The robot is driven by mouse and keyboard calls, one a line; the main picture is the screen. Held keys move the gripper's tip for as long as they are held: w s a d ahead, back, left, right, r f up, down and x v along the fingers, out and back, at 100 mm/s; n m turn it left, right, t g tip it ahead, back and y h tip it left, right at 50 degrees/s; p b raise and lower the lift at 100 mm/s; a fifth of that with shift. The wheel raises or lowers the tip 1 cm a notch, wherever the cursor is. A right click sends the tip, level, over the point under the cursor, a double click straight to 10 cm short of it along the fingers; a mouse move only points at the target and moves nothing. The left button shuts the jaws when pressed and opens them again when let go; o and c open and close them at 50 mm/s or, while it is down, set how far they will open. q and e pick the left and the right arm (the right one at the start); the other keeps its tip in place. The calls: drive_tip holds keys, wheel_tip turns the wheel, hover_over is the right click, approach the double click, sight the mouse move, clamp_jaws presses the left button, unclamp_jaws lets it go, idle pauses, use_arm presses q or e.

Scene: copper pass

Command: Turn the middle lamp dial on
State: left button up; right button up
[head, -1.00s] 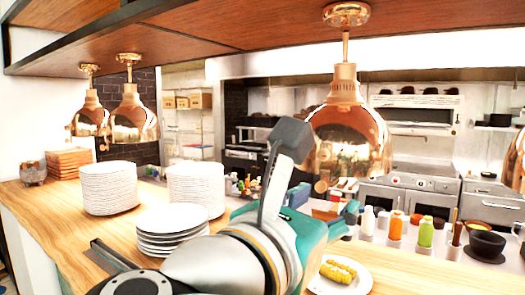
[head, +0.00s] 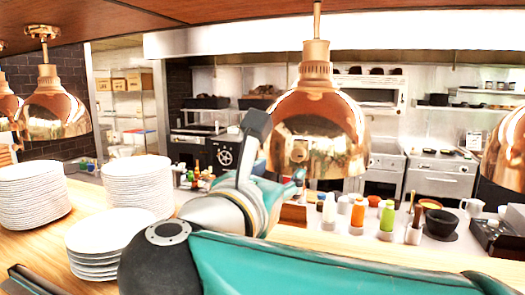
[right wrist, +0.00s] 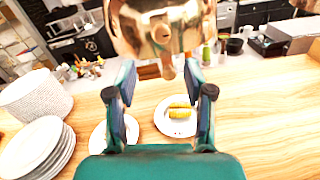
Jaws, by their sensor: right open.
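A copper heat lamp (head: 318,135) hangs at the centre of the head view, behind my right gripper. The lower part of a copper shade (right wrist: 155,12) fills the top of the right wrist view, with a small copper part (right wrist: 160,34) on it that may be a dial. My right gripper (right wrist: 161,78) is open and empty; its two fingers point up toward the shade, one on each side below it. In the head view my right gripper (head: 276,160) appears side-on and overlaps the lamp's left edge. No dial shows clearly in the head view.
Other copper lamps hang at left (head: 55,108) and at the right edge (head: 507,150). Plate stacks (head: 136,188) stand on the wooden counter (right wrist: 255,115). A plate with corn (right wrist: 180,111) lies below the gripper. Bottles (head: 357,212) stand behind the counter.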

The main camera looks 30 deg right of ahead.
sight(296, 158)
drive_tip(key=p+x, duration=0.2)
drive_tip(key=x, duration=0.5)
drive_tip(key=shift+w+d+r, duration=0.1)
drive_tip(key=shift+w+d, duration=0.05)
drive_tip(key=shift+d, duration=0.2)
drive_tip(key=shift+w+d+p, duration=0.3)
drive_tip(key=shift+w+d, duration=0.05)
drive_tip(key=shift+d, duration=0.1)
clamp_jaws()
